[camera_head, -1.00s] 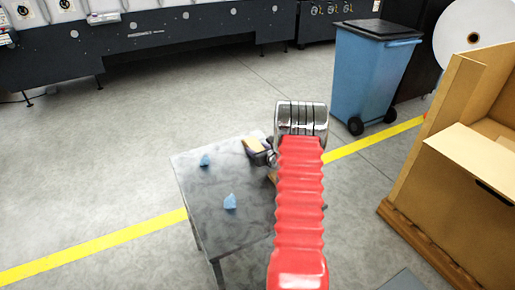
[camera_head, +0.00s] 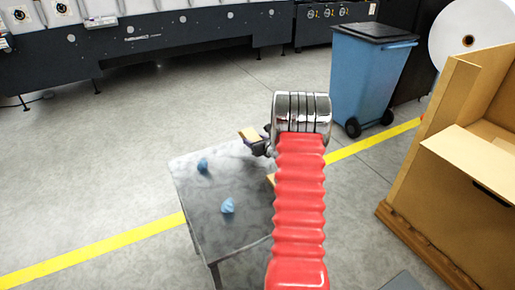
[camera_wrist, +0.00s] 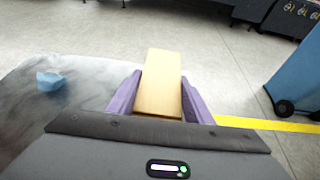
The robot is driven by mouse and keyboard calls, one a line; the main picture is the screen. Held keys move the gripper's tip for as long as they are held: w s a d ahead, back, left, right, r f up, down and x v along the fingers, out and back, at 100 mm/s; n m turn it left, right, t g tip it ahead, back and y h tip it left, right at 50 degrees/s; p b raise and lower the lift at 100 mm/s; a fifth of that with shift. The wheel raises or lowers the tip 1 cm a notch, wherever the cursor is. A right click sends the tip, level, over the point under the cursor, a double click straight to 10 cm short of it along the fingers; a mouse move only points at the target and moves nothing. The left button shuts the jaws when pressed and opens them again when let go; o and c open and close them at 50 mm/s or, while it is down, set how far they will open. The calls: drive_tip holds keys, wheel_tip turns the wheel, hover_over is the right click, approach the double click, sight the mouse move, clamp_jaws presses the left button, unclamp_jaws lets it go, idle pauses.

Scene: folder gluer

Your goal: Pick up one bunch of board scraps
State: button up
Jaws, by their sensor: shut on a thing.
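My gripper (camera_wrist: 160,97) is shut on a flat tan bunch of board scraps (camera_wrist: 160,80), which sits between its purple fingers in the wrist view. In the head view the bunch (camera_head: 249,134) shows at the left of my gripper (camera_head: 262,147), above the far edge of the grey table (camera_head: 215,239). My red arm hides part of the table. Another tan piece (camera_head: 271,180) shows partly at the arm's left edge, on the table.
Two blue crumpled pieces (camera_head: 203,166) (camera_head: 228,206) lie on the table. A blue wheeled bin (camera_head: 368,85) stands beyond at the right. A large cardboard box (camera_head: 470,200) on a pallet is at the right. Open floor lies left of the table.

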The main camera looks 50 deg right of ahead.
sight(255, 139)
drive_tip(key=shift+r, duration=1.6)
